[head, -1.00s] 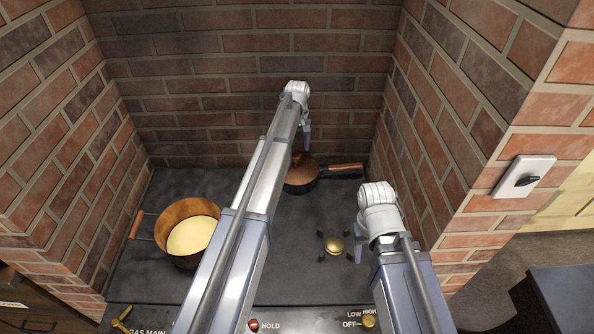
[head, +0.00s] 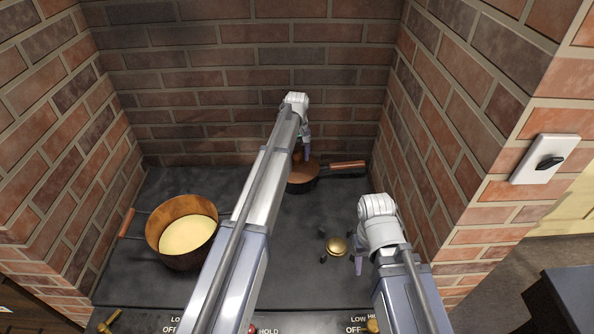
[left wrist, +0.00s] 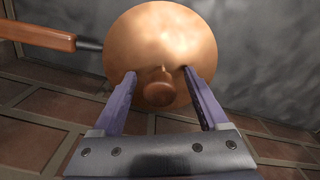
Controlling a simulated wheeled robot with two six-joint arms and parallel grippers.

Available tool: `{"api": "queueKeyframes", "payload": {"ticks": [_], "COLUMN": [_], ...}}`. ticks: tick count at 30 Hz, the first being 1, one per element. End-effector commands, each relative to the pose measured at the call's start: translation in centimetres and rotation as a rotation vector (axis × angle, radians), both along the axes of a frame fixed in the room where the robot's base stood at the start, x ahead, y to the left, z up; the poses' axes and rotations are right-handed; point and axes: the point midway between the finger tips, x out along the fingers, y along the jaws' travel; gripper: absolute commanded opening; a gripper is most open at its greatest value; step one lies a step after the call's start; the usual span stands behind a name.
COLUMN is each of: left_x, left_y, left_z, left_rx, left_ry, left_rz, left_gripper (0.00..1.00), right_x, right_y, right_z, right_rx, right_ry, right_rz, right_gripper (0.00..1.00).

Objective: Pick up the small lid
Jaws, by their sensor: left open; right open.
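The small copper lid (head: 312,172) lies on a small dark pan (head: 303,187) with a wooden handle, at the back of the stove. In the left wrist view the lid (left wrist: 150,35) is a round copper disc with a knob (left wrist: 158,88) in its middle. My left gripper (left wrist: 158,75) is open, with its purple fingers on either side of the knob and apart from it. It also shows in the head view (head: 304,150), just above the lid. My right gripper (head: 358,258) is open and empty near the brass burner, its fingers partly hidden by its wrist.
A large copper pot (head: 184,207) with pale yellow contents stands at the left of the stove. A brass burner (head: 336,246) is between my arms. Brick walls (head: 250,80) close in the back and both sides. The dark stove top (head: 290,225) is clear in the middle.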

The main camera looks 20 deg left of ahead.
Motion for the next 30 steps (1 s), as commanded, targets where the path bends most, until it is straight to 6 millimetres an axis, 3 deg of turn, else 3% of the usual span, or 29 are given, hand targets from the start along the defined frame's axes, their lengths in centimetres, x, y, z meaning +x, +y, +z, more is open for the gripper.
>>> {"api": "queueKeyframes", "payload": {"ticks": [3, 23, 30], "left_x": [0.00, -0.01, -0.01], "left_y": [-0.01, -0.01, -0.01], "left_z": [0.13, 0.12, 0.12], "left_rx": [0.000, 0.000, 0.000], "left_ry": [0.000, 0.000, 0.000], "left_rz": [0.000, 0.000, 0.000], "left_gripper": [0.77, 0.02, 0.00], "right_x": [0.00, 0.00, 0.00], "right_y": [0.00, 0.00, 0.00], "right_z": [0.13, 0.12, 0.12], "right_rx": [0.000, 0.000, 0.000], "right_ry": [0.000, 0.000, 0.000], "right_rz": [0.000, 0.000, 0.000], "right_gripper": [0.50, 0.50, 0.50]}}
